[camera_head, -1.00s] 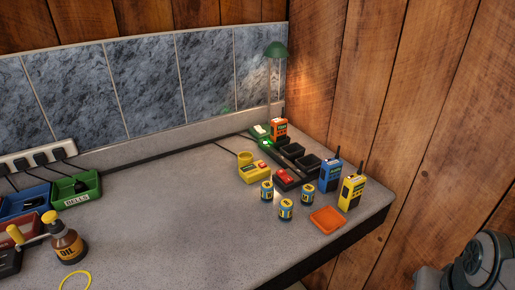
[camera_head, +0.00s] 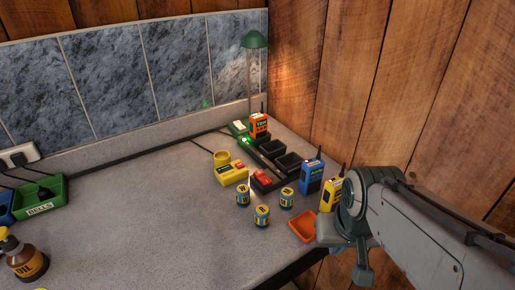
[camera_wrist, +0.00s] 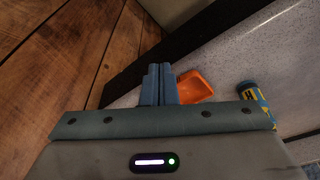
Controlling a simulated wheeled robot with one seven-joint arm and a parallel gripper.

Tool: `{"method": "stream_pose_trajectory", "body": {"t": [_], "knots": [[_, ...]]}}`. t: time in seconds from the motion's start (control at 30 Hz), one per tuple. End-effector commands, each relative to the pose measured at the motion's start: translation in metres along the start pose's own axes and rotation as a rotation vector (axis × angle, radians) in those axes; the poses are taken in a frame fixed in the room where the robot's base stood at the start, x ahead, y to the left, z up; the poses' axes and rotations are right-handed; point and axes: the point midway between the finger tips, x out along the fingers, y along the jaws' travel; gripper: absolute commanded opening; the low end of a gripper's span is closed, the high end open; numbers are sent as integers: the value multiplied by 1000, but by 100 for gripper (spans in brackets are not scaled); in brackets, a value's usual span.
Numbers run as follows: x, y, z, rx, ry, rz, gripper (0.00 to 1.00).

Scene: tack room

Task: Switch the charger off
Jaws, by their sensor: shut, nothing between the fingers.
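The charger (camera_head: 272,154) is a long black dock with several bays at the back right of the counter. An orange radio (camera_head: 259,126) stands in its far bay. A pale rocker on a green base (camera_head: 238,127) is at the far end, beside a glowing green light (camera_head: 243,140). A red switch-like block (camera_head: 262,178) sits at the near end. Which way either is pressed I cannot tell. My gripper (camera_wrist: 159,70) is shut and empty in the wrist view, near the orange tray (camera_wrist: 193,86) at the counter edge, apart from the charger.
A blue radio (camera_head: 311,176) and a yellow radio (camera_head: 331,193) stand right of the charger, near my arm. Several batteries (camera_head: 262,216) and a yellow device (camera_head: 233,174) stand in front and left. A thin green-topped lamp (camera_head: 254,41) rises behind. The counter's middle is clear.

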Motion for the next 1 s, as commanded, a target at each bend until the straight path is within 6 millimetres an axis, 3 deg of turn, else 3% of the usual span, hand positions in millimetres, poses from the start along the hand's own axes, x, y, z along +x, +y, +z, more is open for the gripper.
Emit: {"method": "stream_pose_trajectory", "body": {"t": [0.17,0.27,0.5,0.7,0.83,1.0], "knots": [[-8,-8,-22,-41,6,-12,0],[-21,-22,-56,-112,14,-33,0],[-55,-74,-160,-349,45,-103,0],[-71,-118,-218,-511,71,-153,0],[-76,-133,-236,-567,83,-170,0],[-78,-139,-242,-590,87,-176,0]]}}
